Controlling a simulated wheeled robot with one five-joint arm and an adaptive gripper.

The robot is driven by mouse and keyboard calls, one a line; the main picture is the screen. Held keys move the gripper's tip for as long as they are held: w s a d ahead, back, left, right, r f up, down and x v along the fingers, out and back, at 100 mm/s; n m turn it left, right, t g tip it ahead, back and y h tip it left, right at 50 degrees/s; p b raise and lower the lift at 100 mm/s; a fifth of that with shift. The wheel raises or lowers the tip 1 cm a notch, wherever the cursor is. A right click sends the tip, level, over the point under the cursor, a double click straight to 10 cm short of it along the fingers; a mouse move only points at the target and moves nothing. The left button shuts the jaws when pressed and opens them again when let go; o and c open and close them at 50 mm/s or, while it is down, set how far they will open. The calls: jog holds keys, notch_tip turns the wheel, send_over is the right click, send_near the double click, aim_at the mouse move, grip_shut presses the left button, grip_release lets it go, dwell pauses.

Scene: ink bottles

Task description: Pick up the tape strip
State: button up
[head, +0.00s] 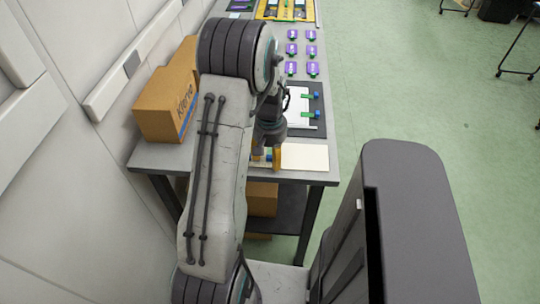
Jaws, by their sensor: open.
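My gripper (266,157) is low over the near end of the long grey table, beside the left edge of a cream sheet (305,157). It is open, with small yellow, blue and green parts showing around its fingers. My arm hides much of this area. I cannot make out for certain which thing is the tape strip. Green strips with blue ends (308,114) lie on a white sheet (297,103) on a dark mat, just beyond the gripper.
A cardboard box (167,103) stands at the table's left by the wall. Several purple pieces (291,49) with green marks lie farther along, before a yellow tray (262,12) at the far end.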

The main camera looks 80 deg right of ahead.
jog(key=shift+o, duration=0.3)
jog(key=c, duration=0.9)
jog(key=shift+r, duration=0.1)
